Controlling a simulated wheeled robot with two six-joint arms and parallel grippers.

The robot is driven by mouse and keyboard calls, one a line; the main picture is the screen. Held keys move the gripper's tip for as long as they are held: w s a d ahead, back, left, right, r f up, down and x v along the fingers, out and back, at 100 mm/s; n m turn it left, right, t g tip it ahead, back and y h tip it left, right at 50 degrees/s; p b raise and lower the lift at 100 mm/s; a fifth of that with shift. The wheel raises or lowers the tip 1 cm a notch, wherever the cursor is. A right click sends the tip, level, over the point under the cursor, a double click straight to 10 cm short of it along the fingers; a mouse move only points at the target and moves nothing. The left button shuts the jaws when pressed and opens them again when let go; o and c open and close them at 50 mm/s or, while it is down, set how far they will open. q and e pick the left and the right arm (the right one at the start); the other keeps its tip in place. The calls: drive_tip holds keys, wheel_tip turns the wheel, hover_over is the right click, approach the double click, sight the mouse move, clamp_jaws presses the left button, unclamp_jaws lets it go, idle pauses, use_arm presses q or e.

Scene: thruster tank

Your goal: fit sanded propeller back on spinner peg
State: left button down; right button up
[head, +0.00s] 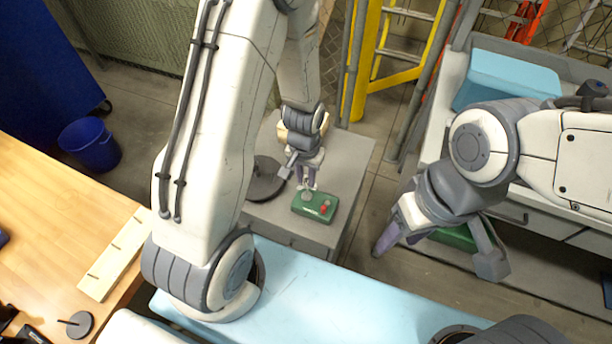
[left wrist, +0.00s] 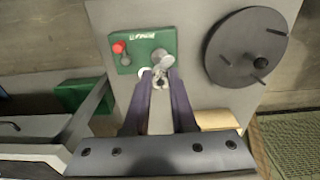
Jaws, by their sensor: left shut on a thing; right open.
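My left gripper (head: 308,188) points down over a green box (head: 312,206) on a grey cabinet. In the left wrist view its fingers are closed on a small pale grey piece (left wrist: 162,64), seemingly the propeller, at the right edge of the green box (left wrist: 150,46). The box carries a red knob (left wrist: 118,47) and a short grey post (left wrist: 126,60). I cannot tell which post is the spinner peg, or whether the piece touches the box. My right gripper (head: 438,252) is open and empty, apart from the cabinet at the right.
A dark disc with small pegs (left wrist: 246,48) lies beside the green box on the grey cabinet (head: 350,152). A wooden table (head: 40,235) with a pegged board (head: 115,255) is at the left. A blue bin (head: 90,145) and a yellow ladder (head: 365,70) stand behind.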

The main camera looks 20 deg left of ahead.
sight(306, 187)
use_arm(q)
drive_tip(key=shift+f, duration=0.15)
idle(0.5)
drive_tip(key=shift+f+b, duration=0.5)
drive_tip(key=shift+f, duration=0.1)
drive_tip(key=shift+f, duration=0.1)
drive_tip(key=shift+f+b, duration=0.45)
drive_tip(key=shift+f, duration=0.05)
drive_tip(key=shift+f, duration=0.25)
idle(0.4)
drive_tip(key=shift+f+b, duration=0.55)
drive_tip(key=shift+f, duration=0.15)
drive_tip(key=shift+f+b, duration=0.25)
drive_tip(key=shift+b, duration=0.05)
idle(0.3)
